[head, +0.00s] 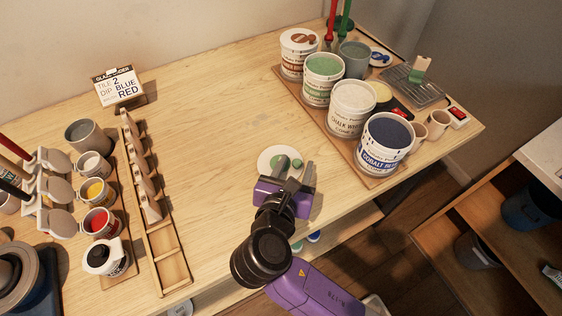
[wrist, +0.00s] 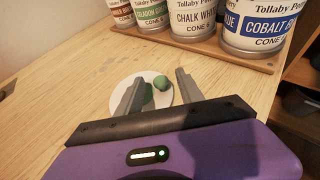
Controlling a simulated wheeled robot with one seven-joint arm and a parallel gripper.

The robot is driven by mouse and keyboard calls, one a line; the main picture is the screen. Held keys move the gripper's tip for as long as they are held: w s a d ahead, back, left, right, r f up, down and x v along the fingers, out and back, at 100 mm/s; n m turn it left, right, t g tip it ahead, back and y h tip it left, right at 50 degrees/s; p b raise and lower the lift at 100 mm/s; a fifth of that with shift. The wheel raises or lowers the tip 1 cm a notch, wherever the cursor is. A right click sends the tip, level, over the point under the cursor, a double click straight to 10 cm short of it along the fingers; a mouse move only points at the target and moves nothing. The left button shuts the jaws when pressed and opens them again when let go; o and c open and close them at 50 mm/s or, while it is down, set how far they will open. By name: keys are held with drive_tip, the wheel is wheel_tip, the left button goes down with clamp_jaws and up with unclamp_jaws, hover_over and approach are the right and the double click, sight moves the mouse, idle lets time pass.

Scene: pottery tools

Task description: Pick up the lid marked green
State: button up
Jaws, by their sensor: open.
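The lid marked green (head: 268,157) is a white round disc with green on it, lying flat near the table's front edge. In the wrist view the lid (wrist: 147,77) shows between and just beyond my fingers, with a green patch and a green lump on it. My gripper (head: 297,168) is open and empty, with its fingers pointing down toward the lid. In the wrist view my gripper (wrist: 158,80) has one finger over each side of the lid. I cannot tell whether the fingers touch it. The fingers hide part of the lid's near side.
Labelled glaze tubs, including the cobalt blue tub (head: 384,146) and the green tub (head: 322,80), stand on a wooden board behind and right of the lid. A wooden rack (head: 168,250) and small paint pots stand at left. The middle of the table is clear.

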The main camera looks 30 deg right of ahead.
drive_tip(key=shift+w+d+f, duration=0.1)
drive_tip(key=shift+w+d, duration=0.05)
clamp_jaws()
idle(0.4)
